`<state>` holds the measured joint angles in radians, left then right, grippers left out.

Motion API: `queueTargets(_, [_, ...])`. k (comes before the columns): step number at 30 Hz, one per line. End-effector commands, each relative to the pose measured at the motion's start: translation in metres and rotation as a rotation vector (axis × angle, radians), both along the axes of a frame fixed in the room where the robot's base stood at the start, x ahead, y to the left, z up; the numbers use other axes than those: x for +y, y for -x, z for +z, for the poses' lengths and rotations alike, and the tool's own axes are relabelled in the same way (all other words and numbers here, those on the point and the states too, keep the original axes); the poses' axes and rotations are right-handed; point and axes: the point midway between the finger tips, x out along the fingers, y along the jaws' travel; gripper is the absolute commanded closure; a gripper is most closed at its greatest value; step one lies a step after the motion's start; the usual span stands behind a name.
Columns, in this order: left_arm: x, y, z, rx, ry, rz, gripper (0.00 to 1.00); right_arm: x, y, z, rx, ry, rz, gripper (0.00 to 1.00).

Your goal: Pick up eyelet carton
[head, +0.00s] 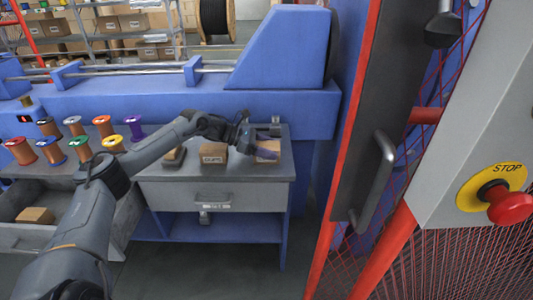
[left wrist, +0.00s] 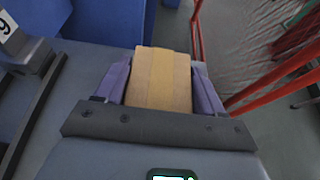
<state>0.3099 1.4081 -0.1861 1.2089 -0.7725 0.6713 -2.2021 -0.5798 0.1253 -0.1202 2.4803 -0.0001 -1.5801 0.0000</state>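Small brown cartons stand on the grey tabletop of the workbench (head: 240,172). The middle carton (head: 213,153) has a label that looks like "CLIPS". The right carton (head: 268,146) is partly covered by my left gripper (head: 266,151), and I cannot read its label. In the left wrist view this carton (left wrist: 161,80) lies between the two purple fingers of my left gripper (left wrist: 161,88). Both fingers lie against its sides with no clear gap. I cannot tell whether it is clear of the tabletop. My right gripper is not in view.
Colored spools (head: 77,148) stand left of my arm. An open drawer (head: 58,238) below them holds a carton (head: 36,216). The blue machine (head: 190,100) rises behind the bench. A red-framed mesh door (head: 375,150) and a red stop button (head: 508,206) are at right.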

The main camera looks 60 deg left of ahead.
Motion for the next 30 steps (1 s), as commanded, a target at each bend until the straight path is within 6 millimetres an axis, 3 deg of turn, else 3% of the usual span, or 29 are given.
queueTargets(1, [0.000,0.000,0.000,0.000,0.000,0.000,0.43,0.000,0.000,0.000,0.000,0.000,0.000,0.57])
queueTargets(7, [0.000,0.000,0.000,0.000,0.000,0.000,0.74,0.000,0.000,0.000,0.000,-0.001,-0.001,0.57])
queueTargets(20, [0.000,0.000,0.008,-0.003,-0.002,0.000,0.74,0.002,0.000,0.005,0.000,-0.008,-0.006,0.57])
queueTargets(30, [0.001,0.000,0.048,-0.004,-0.003,0.000,0.74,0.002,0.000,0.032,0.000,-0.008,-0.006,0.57])
